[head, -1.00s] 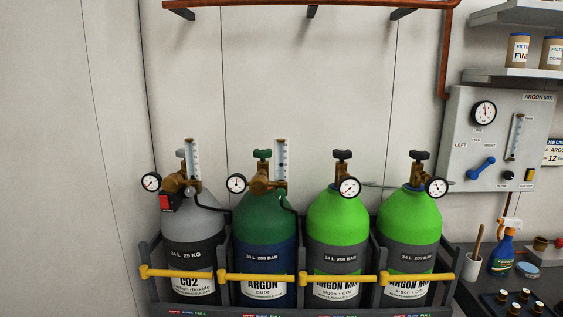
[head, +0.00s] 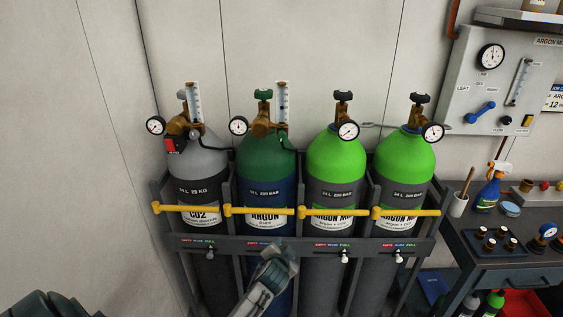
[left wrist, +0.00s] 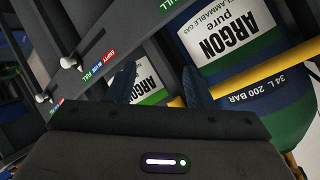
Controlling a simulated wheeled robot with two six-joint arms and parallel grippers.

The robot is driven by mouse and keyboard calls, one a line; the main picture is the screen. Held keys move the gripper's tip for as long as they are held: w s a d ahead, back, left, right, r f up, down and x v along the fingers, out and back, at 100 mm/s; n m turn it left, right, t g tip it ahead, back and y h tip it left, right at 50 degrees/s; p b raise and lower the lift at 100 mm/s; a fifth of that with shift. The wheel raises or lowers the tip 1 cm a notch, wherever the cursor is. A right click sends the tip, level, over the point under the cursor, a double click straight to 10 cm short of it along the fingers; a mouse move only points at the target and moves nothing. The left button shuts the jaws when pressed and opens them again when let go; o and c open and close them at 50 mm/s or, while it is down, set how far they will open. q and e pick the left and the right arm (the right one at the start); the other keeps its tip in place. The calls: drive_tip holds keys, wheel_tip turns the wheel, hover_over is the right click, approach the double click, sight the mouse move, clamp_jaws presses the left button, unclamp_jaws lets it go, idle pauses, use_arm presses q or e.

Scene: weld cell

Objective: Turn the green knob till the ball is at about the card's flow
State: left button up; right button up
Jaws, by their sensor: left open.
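The dark green argon cylinder (head: 266,165) stands second from the left in the rack, with a green knob (head: 263,95) on top. Its flow tube (head: 283,100) stands upright beside the knob; the ball's height is too small to read. The card (head: 553,97) is cut off at the right edge, with "12" partly legible. My left gripper (head: 284,254) is open and empty, low in front of the rack and well below the knob. In the left wrist view its two fingers (left wrist: 158,88) are apart, with the argon label beyond them. My right gripper is not in view.
Yellow bars (head: 258,211) cross the cylinders. A grey CO2 cylinder (head: 200,165) stands left, two bright green cylinders (head: 336,165) right. A grey panel (head: 478,125) and cluttered bench (head: 452,237) are at right. The wall above is clear.

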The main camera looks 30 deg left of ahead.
use_arm(q)
wheel_tip(320, 180, up, 20)
drive_tip(key=w+t+y+p, duration=0.2)
drive_tip(key=t, duration=0.1)
drive_tip(key=n+t+y+p, duration=0.1)
drive_tip(key=n+y, duration=0.1)
approach(281, 137)
drive_tip(key=p+x, duration=0.3)
drive_tip(key=x, duration=0.5)
drive_tip(key=shift+w+r+p, duration=0.1)
drive_tip(key=shift+p, duration=0.3)
drive_tip(key=shift+x, duration=0.75)
drive_tip(key=shift+c, duration=0.5)
drive_tip(key=c, duration=0.9)
drive_tip(key=n+b, duration=0.1)
drive_tip(key=b, duration=0.2)
drive_tip(key=shift+f+t, duration=0.3)
drive_tip(key=shift+f, duration=0.05)
drive_tip(key=shift+r+n+b, duration=0.2)
drive_tip(key=shift+n+b, duration=0.3)
drive_tip(key=shift+n, duration=0.3)
